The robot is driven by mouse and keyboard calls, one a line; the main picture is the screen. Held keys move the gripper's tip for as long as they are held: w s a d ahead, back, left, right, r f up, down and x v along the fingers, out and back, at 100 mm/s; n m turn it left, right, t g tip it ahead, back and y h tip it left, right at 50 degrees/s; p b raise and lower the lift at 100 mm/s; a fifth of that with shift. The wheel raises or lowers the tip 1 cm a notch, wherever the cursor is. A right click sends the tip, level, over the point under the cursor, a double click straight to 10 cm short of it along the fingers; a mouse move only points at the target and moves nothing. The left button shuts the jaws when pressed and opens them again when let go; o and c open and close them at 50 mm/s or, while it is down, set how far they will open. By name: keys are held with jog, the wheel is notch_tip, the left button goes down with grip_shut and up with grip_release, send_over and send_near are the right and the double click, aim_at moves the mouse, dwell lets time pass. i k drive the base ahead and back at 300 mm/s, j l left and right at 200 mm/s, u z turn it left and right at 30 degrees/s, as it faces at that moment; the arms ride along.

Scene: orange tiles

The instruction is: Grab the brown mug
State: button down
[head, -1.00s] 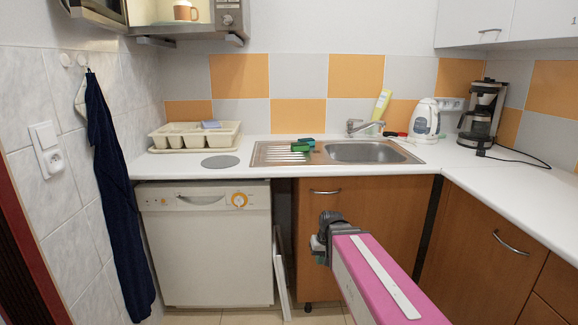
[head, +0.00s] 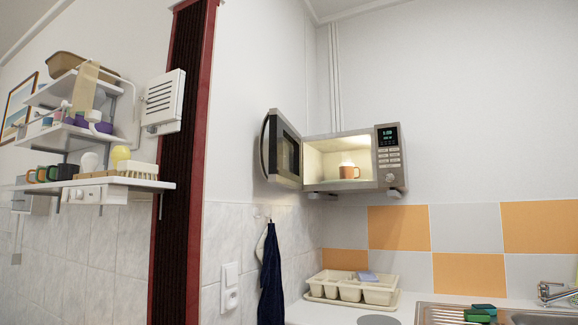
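An orange-brown mug (head: 348,171) stands upright inside the lit microwave (head: 390,170), right of the middle of its cavity. The microwave door (head: 284,150) is open and swung out to the left. My gripper is not in the current view. Several small mugs (head: 67,171) in dark, green and orange-brown tones stand in a row on the wall shelf at the far left.
The wall shelf (head: 110,181) also holds a brush (head: 137,170) and bottles. A dark red door frame (head: 201,130) stands between shelf and microwave. A cream dish rack (head: 350,289) and the sink (head: 530,316) are on the counter below.

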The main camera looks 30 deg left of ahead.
aim_at(346, 172)
jog(key=k+j, duration=0.1)
jog(key=j, duration=0.4)
jog(key=k+j, duration=0.15)
jog(key=j, duration=0.3)
jog(key=k+j, duration=0.1)
jog(key=j, duration=0.4)
jog(key=k+j, duration=0.1)
jog(key=j, duration=0.4)
jog(key=k+j, duration=0.15)
jog(key=j, duration=0.35)
jog(key=k+j, duration=0.1)
jog(key=j, duration=0.35)
jog(key=k+j+u, duration=0.1)
jog(key=j, duration=0.4)
jog(key=k+j, duration=0.1)
jog(key=j, duration=0.4)
jog(key=i+l, duration=0.1)
jog(key=l, duration=0.25)
jog(key=i+l, duration=0.1)
jog(key=l, duration=0.25)
jog(key=i+l, duration=0.1)
jog(key=l, duration=0.25)
